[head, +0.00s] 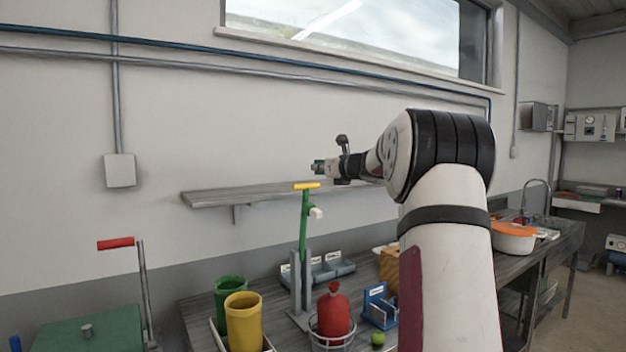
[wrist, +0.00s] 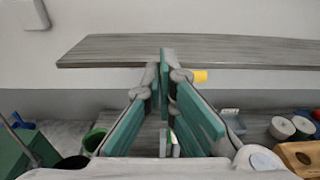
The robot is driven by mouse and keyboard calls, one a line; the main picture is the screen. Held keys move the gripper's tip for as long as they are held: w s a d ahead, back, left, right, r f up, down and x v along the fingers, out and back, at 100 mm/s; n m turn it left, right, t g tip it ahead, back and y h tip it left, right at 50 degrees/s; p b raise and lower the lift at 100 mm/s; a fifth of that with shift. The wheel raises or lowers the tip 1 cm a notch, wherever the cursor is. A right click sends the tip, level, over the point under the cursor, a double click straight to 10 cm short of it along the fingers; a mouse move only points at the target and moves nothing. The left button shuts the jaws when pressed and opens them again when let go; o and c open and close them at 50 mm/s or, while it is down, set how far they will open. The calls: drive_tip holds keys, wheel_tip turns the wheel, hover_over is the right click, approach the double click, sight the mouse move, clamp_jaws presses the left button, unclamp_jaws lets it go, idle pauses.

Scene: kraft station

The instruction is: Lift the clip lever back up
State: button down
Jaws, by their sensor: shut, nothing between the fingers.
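A green lever (head: 304,225) with a yellow grip (head: 306,186) stands upright on a grey post (head: 301,280) on the bench. A small white piece sticks out from its side. I cannot tell for certain that this is the clip lever. My gripper (head: 318,166) is shut and empty, above and slightly right of the yellow grip in the head view. In the wrist view my gripper (wrist: 166,62) has its fingertips together, and the yellow grip (wrist: 200,76) shows just right of them. The fingers hide most of the lever there.
A wooden shelf (head: 240,193) runs along the wall behind. A yellow cup (head: 244,322), a green cup (head: 229,289), a red bottle (head: 333,313) and a blue holder (head: 379,307) crowd the bench. A red-handled lever (head: 116,243) stands at left.

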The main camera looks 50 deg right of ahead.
drive_tip(key=shift+s+a+r, duration=0.15)
drive_tip(key=shift+s+r, duration=0.55)
drive_tip(key=shift+r, duration=0.05)
